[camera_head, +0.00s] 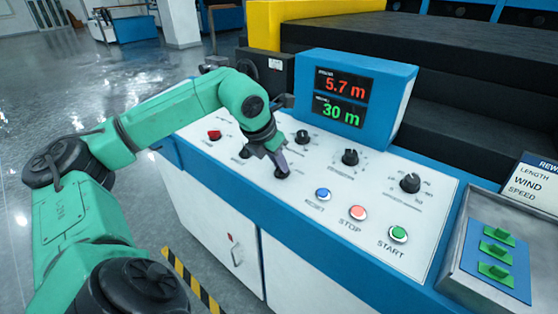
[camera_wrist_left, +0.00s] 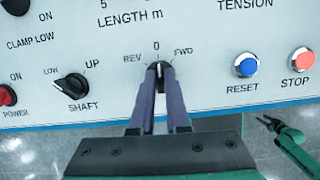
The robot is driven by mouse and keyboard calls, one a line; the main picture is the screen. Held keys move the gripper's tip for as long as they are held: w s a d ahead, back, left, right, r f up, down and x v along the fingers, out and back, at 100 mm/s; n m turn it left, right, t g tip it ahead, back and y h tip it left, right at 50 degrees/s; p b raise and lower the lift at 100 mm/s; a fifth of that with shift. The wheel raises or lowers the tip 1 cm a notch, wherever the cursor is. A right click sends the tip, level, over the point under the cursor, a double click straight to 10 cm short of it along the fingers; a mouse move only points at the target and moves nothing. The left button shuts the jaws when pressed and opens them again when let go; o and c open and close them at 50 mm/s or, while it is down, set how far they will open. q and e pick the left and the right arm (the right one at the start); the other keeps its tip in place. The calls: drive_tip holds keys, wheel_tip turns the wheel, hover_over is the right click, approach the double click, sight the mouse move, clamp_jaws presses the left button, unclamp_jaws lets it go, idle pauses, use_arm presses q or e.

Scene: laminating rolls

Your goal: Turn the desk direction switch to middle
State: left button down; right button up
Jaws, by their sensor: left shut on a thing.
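The direction switch (camera_wrist_left: 158,70) is a dark knob on the white desk panel, under the marks REV, 0 and FWD. Its visible top points about straight up at 0. My left gripper (camera_wrist_left: 158,88) is shut on this knob, one purple-grey finger on each side, hiding its lower part. In the head view the left gripper (camera_head: 279,163) reaches down onto the switch (camera_head: 282,173) from above. In the wrist view a green arm at the lower right, seemingly my right one, has a small dark gripper (camera_wrist_left: 268,121); its jaws are too small to read.
The SHAFT knob (camera_wrist_left: 71,87) is left of the switch. A blue RESET button (camera_head: 323,194), red STOP button (camera_head: 357,213) and green START button (camera_head: 398,234) are to its right. A blue display box (camera_head: 395,85) reading 5.7 m and 30 m stands behind.

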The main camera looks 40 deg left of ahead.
use_arm(q)
drive_tip(key=shift+f, duration=0.1)
idle(0.4)
drive_tip(key=c, duration=0.9)
unclamp_jaws()
drive_tip(key=p+v, duration=0.1)
drive_tip(key=v, duration=1.3)
drive_tip(key=shift+r, duration=0.25)
drive_tip(key=shift+s+d+r, duration=0.1)
